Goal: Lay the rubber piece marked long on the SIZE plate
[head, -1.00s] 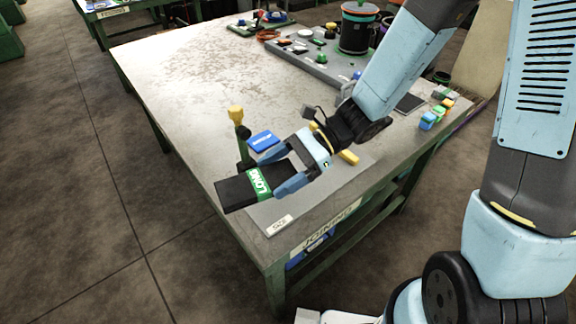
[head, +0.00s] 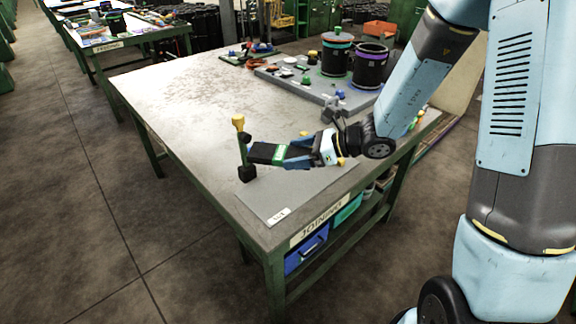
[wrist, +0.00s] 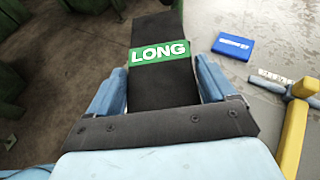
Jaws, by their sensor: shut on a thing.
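The rubber piece (head: 262,151) is a flat black strip with a green band. The band reads LONG in the wrist view (wrist: 160,52). My gripper (head: 285,155) is shut on it, with a blue finger along each side in the wrist view (wrist: 163,88). The strip points left, its far end close to the post; whether they touch I cannot tell. The SIZE plate (head: 290,197) is a flat grey sheet at the table's near corner, with a white label at its front. The strip appears above the table, beyond the plate's front part.
A yellow-topped green post (head: 240,138) with a dark base stands at the table's left edge. A blue block (wrist: 234,45) and a yellow tool (wrist: 295,135) lie right of the strip in the wrist view. A grey board (head: 310,85) with black drums is farther back.

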